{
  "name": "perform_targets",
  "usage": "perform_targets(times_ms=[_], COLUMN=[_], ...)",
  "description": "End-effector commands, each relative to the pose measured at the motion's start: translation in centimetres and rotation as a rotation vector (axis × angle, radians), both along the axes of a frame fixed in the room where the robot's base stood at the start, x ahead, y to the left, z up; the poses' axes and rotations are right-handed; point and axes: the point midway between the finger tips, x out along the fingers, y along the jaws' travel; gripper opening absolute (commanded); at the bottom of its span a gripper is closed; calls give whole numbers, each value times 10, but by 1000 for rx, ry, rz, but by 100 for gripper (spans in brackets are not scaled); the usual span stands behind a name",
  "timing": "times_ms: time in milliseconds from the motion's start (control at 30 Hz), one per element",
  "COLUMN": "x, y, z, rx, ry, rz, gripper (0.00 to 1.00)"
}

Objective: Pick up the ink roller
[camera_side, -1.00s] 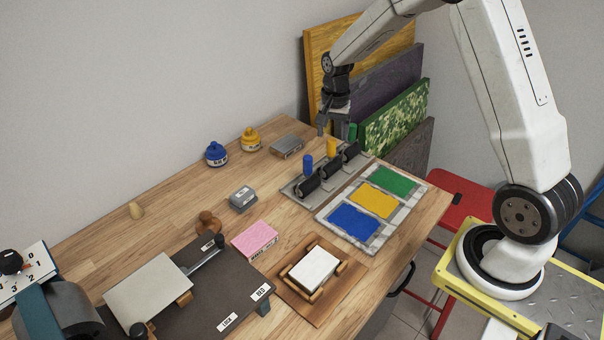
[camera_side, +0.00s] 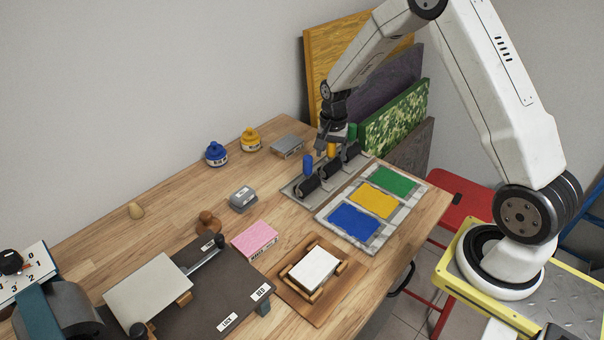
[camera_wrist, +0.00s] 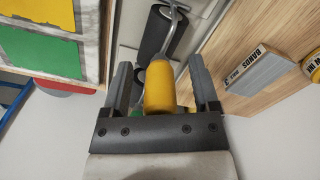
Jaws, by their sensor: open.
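Three ink rollers with black drums rest in a row on a grey rack (camera_side: 287,188). The blue-handled roller (camera_side: 308,166) is nearest the camera, the yellow-handled roller (camera_side: 331,151) in the middle, and the green-handled roller (camera_side: 352,132) farthest. My gripper (camera_side: 332,140) is down at the yellow handle, pointing downward. In the wrist view, its two fingers (camera_wrist: 160,70) are open, one on each side of the upright yellow handle (camera_wrist: 159,88); a gap shows on both sides. Part of a black drum (camera_wrist: 156,32) shows beyond it.
Blue, yellow and green ink slabs (camera_side: 374,202) lie right of the rack. A grey box (camera_side: 287,146) and blue and yellow ink jars (camera_side: 217,154) stand to the left. The green roller is close beside my gripper. Panels (camera_side: 395,120) lean behind the table.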

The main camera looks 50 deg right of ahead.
Motion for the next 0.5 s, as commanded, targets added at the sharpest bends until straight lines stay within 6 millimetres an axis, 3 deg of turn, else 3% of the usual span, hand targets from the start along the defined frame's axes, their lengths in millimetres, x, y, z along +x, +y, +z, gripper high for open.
perform_targets(times_ms=[467,500], x=[0,0], y=[0,0], z=[0,0], rx=[0,0], ry=[0,0], rz=[0,0], gripper=[78,65])
